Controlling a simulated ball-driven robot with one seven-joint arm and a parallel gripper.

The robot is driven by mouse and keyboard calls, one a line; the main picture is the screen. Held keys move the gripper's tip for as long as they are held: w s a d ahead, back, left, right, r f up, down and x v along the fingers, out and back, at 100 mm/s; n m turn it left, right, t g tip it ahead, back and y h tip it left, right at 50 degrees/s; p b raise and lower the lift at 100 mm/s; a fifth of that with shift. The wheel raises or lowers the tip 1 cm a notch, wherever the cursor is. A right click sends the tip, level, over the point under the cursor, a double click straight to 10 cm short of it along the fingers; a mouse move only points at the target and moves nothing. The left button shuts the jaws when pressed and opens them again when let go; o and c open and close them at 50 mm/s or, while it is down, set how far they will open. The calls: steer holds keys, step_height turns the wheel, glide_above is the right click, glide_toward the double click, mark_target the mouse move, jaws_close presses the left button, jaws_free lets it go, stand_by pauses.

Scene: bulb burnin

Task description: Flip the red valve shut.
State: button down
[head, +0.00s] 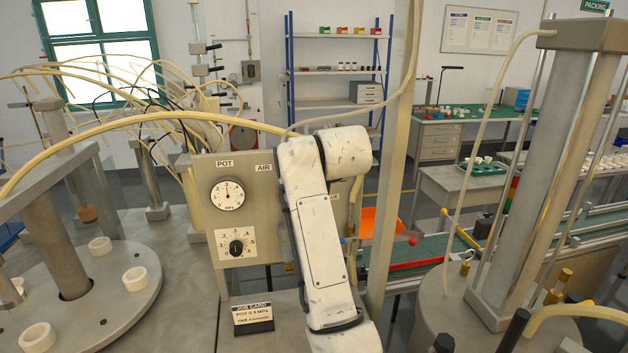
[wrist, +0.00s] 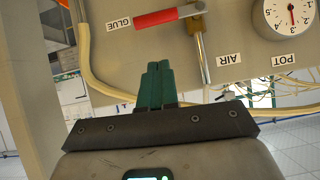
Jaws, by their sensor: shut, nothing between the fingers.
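The red valve handle (wrist: 168,16) shows in the wrist view at the top, lying roughly across the picture and across the metal pipe (wrist: 203,60). Its metal pivot (wrist: 194,9) is at the right, and its free end points toward the GLUE label (wrist: 119,24). My gripper (wrist: 158,66) has its green fingers shut together and empty. The fingertips sit just below the handle in the picture, left of the pipe; I cannot tell the depth gap. In the head view my arm hides the valve and my gripper.
The valve panel (head: 205,178) carries a POT gauge (head: 228,194) and a black dial (head: 236,247). A job card (head: 253,315) stands in front of it. A pale hose (wrist: 90,62) runs left of my fingers. A grey post (head: 390,170) stands right of the panel.

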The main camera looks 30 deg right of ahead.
steer(key=b+v, duration=0.2)
steer(key=v, duration=0.6)
steer(key=shift+s+a, duration=0.2)
steer(key=shift+s, duration=0.05)
steer(key=shift+f, duration=0.2)
steer(key=s+f+n+g, duration=0.15)
steer(key=s+f, duration=0.35)
steer(key=f, duration=0.5)
steer(key=s+f+g+y, duration=0.15)
steer(key=s+f, duration=0.35)
steer(key=f, duration=0.5)
steer(key=s+f+g+h, duration=0.15)
steer(key=s+f, duration=0.25)
steer(key=f, duration=0.6)
steer(key=s+f+g+y, duration=0.1)
steer(key=s+f, duration=0.4)
steer(key=s, duration=0.4)
steer(key=s+a+f+n+g, duration=0.1)
steer(key=s+f, duration=0.4)
steer(key=s, duration=0.5)
steer(key=s+f+g+y, duration=0.1)
steer(key=s+f+g, duration=0.2)
steer(key=s+f, duration=0.3)
steer(key=s+b, duration=0.1)
steer(key=s, duration=0.2)
steer(key=shift+s+a+y, duration=0.15)
steer(key=shift+s+y, duration=0.15)
steer(key=shift+f, duration=0.1)
